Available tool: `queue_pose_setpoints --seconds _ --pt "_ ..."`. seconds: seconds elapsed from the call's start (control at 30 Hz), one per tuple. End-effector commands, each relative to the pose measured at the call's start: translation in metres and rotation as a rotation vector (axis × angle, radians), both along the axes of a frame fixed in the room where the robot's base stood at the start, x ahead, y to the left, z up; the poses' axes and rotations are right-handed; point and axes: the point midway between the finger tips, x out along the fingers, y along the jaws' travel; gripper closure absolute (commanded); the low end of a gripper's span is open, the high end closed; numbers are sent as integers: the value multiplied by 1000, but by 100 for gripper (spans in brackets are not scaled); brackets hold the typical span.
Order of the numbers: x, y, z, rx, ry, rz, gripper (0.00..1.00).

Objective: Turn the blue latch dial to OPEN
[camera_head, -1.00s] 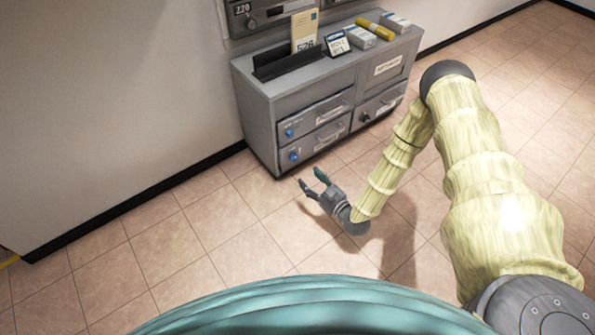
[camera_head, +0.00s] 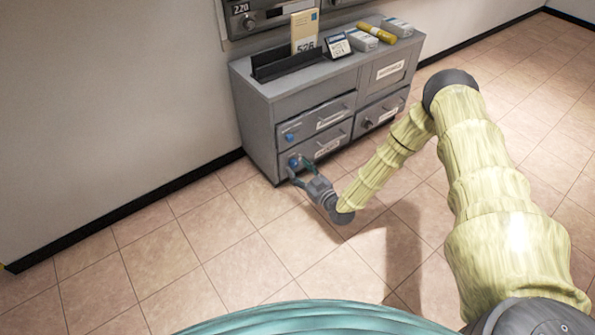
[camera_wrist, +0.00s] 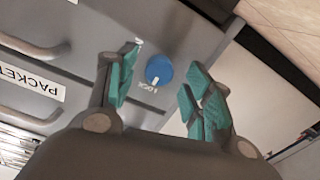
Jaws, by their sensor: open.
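The blue latch dial (camera_wrist: 159,70) is a round knob with a white pointer mark on the grey drawer front. In the wrist view its pointer faces the "LOCK" lettering (camera_wrist: 148,86). In the head view it is the lower blue dial (camera_head: 294,163) at the cabinet's left end, partly behind my fingers. My gripper (camera_head: 296,172) is in front of it. In the wrist view my gripper (camera_wrist: 162,82) is open, with one teal-padded finger on each side of the dial and gaps between pads and dial.
The grey cabinet (camera_head: 262,128) has several labelled drawers, and a second blue dial (camera_head: 290,137) sits on the drawer above. A drawer handle (camera_wrist: 35,46) and a "PACKET" label (camera_wrist: 32,82) lie left of the dial. A mail holder and small boxes stand on top.

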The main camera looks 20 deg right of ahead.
Motion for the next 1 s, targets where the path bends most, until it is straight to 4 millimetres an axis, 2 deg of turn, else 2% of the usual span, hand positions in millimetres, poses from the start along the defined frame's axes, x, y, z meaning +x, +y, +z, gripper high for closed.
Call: queue_pose_setpoints --seconds 0.2,0.5,0.7,0.77,1.0 --pt "13 4 0 -1 -1 -1 49" --pt "14 5 1 0 1 -1 49" --pt "14 5 0 0 1 -1 85" --pt "14 5 0 0 1 -1 95" --pt "14 5 1 12 5 -1 94"
